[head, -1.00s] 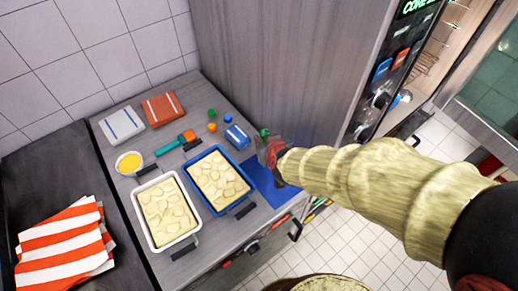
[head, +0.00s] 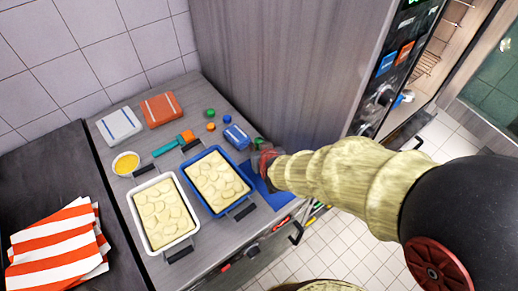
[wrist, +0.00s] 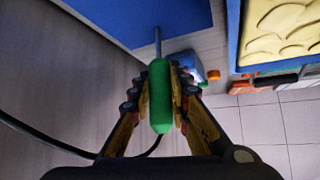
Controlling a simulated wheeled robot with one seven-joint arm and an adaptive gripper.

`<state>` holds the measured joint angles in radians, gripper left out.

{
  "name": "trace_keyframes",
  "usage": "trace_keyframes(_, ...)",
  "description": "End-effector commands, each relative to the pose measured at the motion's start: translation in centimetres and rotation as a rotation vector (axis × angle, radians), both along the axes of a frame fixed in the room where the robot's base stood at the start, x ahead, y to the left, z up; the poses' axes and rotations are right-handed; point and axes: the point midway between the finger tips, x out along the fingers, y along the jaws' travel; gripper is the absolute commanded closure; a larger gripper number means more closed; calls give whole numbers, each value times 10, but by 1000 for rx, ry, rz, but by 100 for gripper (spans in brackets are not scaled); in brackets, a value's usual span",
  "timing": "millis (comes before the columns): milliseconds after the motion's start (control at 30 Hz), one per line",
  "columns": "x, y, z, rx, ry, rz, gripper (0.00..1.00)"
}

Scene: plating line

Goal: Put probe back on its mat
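The probe (wrist: 160,95) has a green handle and a thin metal rod. My gripper (wrist: 162,75) is shut on the handle, with a finger on each side. The rod points away from the gripper toward a flat blue mat (wrist: 112,20); I cannot tell whether it touches. In the head view my gripper (head: 264,160) is over the back part of the mat (head: 275,197), at the counter's right end. My arm and gripper hide part of the mat there, and most of the probe.
A blue dish (head: 247,182) of sliced food stands left of the mat, with a white dish (head: 148,246) beside it. A small blue box (head: 237,137) is close behind the gripper. A tall grey cabinet (head: 285,70) rises behind. A black cable (wrist: 50,143) crosses the wrist view.

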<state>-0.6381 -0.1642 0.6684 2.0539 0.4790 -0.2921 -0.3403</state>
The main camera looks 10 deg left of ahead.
Motion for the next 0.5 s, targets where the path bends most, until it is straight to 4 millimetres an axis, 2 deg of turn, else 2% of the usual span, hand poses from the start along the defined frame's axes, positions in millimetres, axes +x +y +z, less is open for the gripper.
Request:
trace_keyframes(300, 0, 0, 0, 0, 1, 0, 64)
trace_keyframes(500, 0, 0, 0, 0, 1, 0, 64)
